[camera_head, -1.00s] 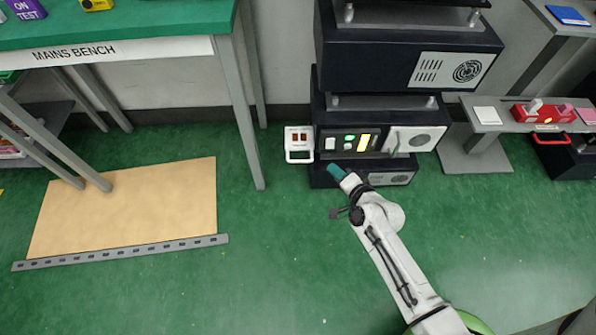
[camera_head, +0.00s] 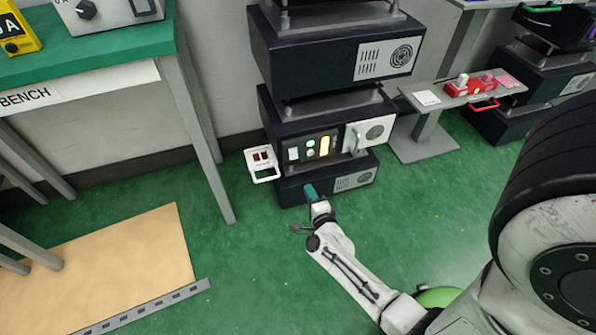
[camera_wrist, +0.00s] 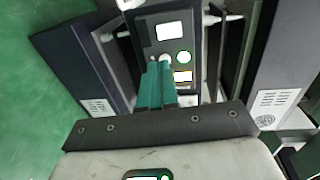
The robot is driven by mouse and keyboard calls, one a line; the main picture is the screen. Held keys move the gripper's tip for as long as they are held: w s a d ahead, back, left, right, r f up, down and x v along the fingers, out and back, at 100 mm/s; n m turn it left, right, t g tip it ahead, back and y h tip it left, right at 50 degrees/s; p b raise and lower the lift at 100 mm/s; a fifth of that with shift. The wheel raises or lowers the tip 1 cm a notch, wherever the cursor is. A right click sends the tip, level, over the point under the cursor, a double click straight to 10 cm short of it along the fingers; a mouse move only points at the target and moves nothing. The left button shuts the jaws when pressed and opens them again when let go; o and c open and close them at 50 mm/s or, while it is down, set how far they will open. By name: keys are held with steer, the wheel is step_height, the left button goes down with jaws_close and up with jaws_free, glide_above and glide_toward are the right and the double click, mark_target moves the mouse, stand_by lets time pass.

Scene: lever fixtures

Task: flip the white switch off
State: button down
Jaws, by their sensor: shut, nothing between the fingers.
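The dark control panel (camera_head: 302,161) on the stacked dark unit carries a small white rectangular switch (camera_head: 292,153) at its left end, two round green-white lights and a lit yellow strip. I cannot tell from its face whether the switch is on or off. My gripper (camera_head: 309,188) has teal fingers, shut and empty, in front of and below the panel, apparently apart from the switch. In the wrist view the shut fingers (camera_wrist: 160,66) point at the panel, overlapping part of it; a bright white square (camera_wrist: 171,30) lies beyond their tips.
A white box with a bar handle (camera_head: 380,131) is right of the panel. A white device with a loop handle (camera_head: 258,160) projects at its left. A red fixture with a white lever (camera_head: 484,84) stands on a grey bench at right.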

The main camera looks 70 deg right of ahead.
mark_target(294, 159)
steer(key=b+x, duration=0.6)
steer(key=x, duration=0.6)
steer(key=shift+w+d+f, duration=0.15)
steer(key=shift+f, duration=0.05)
steer(key=shift+w+d, duration=0.5)
steer(key=shift+d, duration=0.05)
